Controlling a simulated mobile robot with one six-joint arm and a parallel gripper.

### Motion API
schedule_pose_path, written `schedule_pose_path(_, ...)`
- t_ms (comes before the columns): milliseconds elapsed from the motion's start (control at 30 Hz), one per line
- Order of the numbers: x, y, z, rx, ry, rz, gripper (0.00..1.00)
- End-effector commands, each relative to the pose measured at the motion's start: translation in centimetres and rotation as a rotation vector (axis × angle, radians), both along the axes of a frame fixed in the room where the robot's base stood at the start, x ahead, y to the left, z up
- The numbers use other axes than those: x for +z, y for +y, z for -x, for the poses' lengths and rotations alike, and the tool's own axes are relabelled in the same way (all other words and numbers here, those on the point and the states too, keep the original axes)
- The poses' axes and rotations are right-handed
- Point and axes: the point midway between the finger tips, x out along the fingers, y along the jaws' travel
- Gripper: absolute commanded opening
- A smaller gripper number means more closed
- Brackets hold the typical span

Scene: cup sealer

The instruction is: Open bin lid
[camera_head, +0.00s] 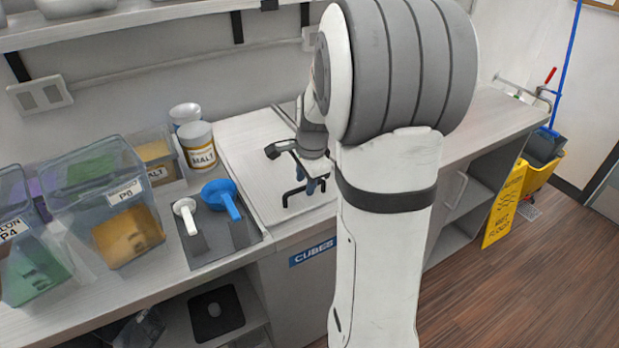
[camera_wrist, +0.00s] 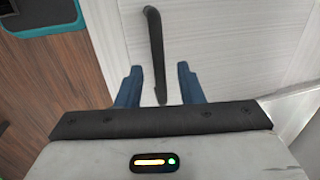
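The bin lid (camera_head: 262,178) is a pale, wood-grained panel in the counter top, above a front labelled CUBES (camera_head: 312,252). It lies flat and closed. Its black bar handle (camera_wrist: 155,50) stands out from the panel in the wrist view; in the head view the handle (camera_head: 290,196) shows beside my fingers. My gripper (camera_wrist: 159,70) is open, with one blue finger on each side of the handle's near end and a gap visible on both sides. It also shows in the head view (camera_head: 317,186), low over the lid. My arm hides the lid's right part.
Left of the lid stand a grey holder (camera_head: 205,240) with white and blue scoops, clear bins (camera_head: 105,200) and a MALT tub (camera_head: 198,146). A wall shelf (camera_head: 130,18) runs above. A yellow wet-floor sign (camera_head: 505,205) stands on the wood floor at right.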

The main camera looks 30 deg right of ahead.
Motion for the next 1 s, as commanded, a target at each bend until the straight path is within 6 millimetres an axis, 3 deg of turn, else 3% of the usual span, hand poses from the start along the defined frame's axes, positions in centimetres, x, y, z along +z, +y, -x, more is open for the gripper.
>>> schedule_pose_path(333, -0.62, -0.01, -0.09, 0.0, 0.0, 0.001, 0.34)
schedule_pose_path(767, -0.58, -0.06, -0.09, 0.0, -0.001, 0.001, 0.0)
schedule_pose_path(1000, -0.57, -0.08, -0.1, 0.0, -0.001, 0.001, 0.0)
